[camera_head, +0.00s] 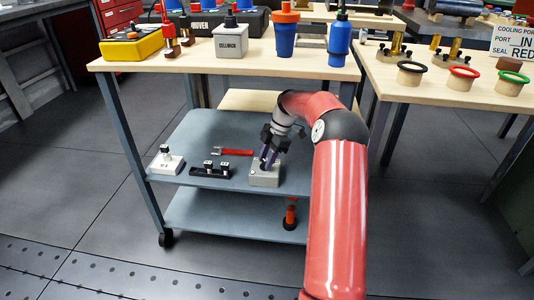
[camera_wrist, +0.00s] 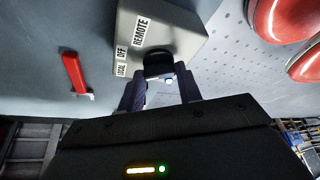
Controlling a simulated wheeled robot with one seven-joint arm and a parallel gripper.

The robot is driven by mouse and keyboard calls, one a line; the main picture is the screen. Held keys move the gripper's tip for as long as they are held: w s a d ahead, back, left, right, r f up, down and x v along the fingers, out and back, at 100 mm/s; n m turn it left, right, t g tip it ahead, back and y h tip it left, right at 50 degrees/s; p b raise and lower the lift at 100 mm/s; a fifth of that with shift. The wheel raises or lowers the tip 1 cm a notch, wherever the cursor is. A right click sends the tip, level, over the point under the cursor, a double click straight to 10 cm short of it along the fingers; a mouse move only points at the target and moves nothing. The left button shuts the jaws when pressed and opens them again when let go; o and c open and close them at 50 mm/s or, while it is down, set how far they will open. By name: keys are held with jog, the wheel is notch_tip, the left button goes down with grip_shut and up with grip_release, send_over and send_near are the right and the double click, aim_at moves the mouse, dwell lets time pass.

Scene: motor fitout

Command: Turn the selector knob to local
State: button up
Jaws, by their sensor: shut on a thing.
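The selector box (camera_wrist: 185,28) is a light grey block with a label reading LOCAL, OFF and REMOTE on its face. Its black knob (camera_wrist: 158,63) sits at the end of my gripper (camera_wrist: 160,95), with the two dark fingers on either side of it. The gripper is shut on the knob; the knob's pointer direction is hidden. In the head view the selector box (camera_head: 265,179) stands on the cart's middle shelf, and my gripper (camera_head: 268,160) reaches down onto its top from above.
A red-handled tool (camera_head: 233,152) lies behind on the shelf (camera_head: 205,135). A black block with knobs (camera_head: 210,171) and a white switch box (camera_head: 166,161) stand to the left. The cart's wooden top (camera_head: 175,62) overhangs the shelf and carries bottles and boxes.

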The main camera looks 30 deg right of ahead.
jog(key=shift+n+g+p, duration=0.4)
jog(key=shift+n+p, duration=0.25)
jog(key=shift+n, duration=0.45)
jog(key=o, duration=1)
